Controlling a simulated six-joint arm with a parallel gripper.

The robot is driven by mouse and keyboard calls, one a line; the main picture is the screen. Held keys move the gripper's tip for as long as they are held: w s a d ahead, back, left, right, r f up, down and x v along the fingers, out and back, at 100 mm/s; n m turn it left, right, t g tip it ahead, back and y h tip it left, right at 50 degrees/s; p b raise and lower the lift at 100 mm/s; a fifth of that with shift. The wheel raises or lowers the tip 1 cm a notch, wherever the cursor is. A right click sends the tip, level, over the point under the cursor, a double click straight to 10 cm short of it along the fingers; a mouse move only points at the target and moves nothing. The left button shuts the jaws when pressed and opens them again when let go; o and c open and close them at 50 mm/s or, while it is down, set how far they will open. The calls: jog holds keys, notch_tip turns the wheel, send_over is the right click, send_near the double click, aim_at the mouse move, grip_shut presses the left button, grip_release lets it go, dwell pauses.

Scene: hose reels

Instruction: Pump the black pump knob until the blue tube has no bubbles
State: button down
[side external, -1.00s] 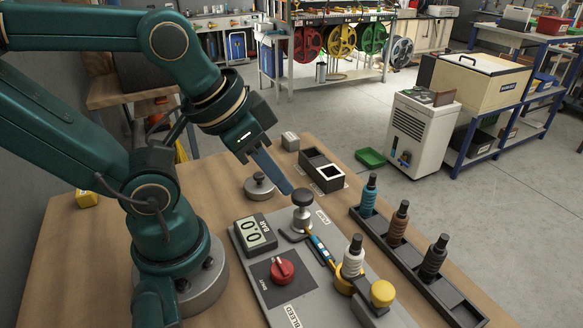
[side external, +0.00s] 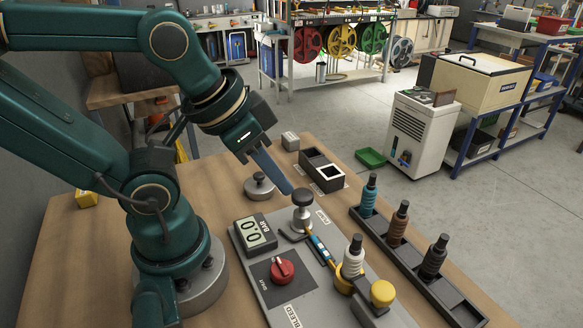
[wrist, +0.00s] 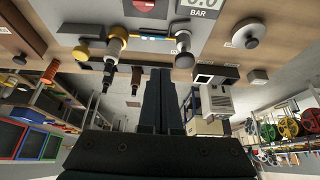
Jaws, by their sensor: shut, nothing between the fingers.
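The pump knob (side external: 302,197) is a dark, round-topped knob on a grey panel, standing upright; it also shows in the wrist view (wrist: 183,40). My gripper (side external: 288,189) is shut and empty, its fingertips beside and slightly above the knob's left side. I cannot tell whether they touch it. The blue tube (side external: 321,248) runs from near the knob toward a yellow-based white bottle. In the wrist view the tube (wrist: 155,38) has blue stretches and lighter patches, too small to identify surely as bubbles. The gauge (side external: 255,232) reads 0.0 bar.
A red dial (side external: 282,269) and a yellow knob (side external: 382,292) sit on the panel. A black rack (side external: 418,262) of bottles stands at right. A grey round weight (side external: 259,186), a black two-bay box (side external: 321,170) and a small grey block (side external: 290,141) are behind.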

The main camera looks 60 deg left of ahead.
jog(key=w+a+r+n+g+h, duration=0.1)
jog(key=w+a+r+n+h, duration=0.1)
jog(key=n, duration=1.2)
jog(key=w+a+r+n+g+h, duration=0.1)
jog(key=w+a+n+h, duration=0.3)
jog(key=n, duration=1.1)
jog(key=g+h, duration=0.1)
jog(key=h, duration=0.2)
jog(key=shift+r+g, duration=0.3)
jog(key=shift+r, duration=0.1)
jog(key=shift+w+f, duration=0.1)
